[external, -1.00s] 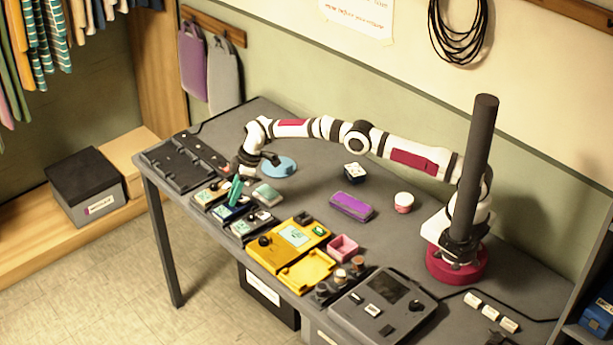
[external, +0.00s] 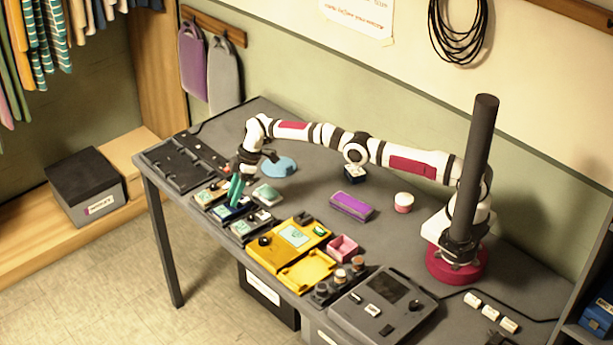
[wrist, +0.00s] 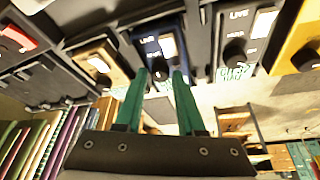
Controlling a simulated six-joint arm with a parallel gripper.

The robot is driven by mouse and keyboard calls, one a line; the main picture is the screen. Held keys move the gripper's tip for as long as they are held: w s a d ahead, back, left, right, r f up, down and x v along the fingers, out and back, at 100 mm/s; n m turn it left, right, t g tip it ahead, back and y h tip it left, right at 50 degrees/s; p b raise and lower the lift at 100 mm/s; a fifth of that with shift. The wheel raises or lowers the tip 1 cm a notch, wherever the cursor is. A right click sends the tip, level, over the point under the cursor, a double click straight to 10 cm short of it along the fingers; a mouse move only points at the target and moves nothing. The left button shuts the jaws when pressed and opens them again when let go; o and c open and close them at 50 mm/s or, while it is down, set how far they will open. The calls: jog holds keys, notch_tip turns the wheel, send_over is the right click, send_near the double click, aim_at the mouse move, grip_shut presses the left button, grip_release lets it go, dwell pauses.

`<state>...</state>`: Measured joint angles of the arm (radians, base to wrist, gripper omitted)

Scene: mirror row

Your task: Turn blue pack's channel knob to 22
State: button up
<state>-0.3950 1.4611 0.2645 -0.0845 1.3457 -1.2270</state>
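The blue pack (external: 226,214) lies in the row at the table's left front, between other packs. In the wrist view the blue pack (wrist: 152,42) shows a pale label plate and small white lettering, too blurred to read its setting. Its dark channel knob (wrist: 160,74) is at its near end. My gripper (external: 234,204) points down over the blue pack. In the wrist view its two teal fingers (wrist: 160,78) stand apart, one on each side of the knob, with a small gap seen. Whether they reach down around the knob is unclear. The external view hides the knob behind the fingers.
A tan pack (wrist: 100,62) and a grey pack (wrist: 238,50) flank the blue one closely. A yellow console (external: 270,252) stands further right. A light blue disc (external: 284,166) and a purple box (external: 351,207) lie behind. The table's middle is mostly clear.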

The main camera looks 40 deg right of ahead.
jog(key=shift+o, duration=1.2)
jog(key=v, duration=1.5)
jog(key=shift+r, duration=0.35)
jog(key=shift+s, duration=0.1)
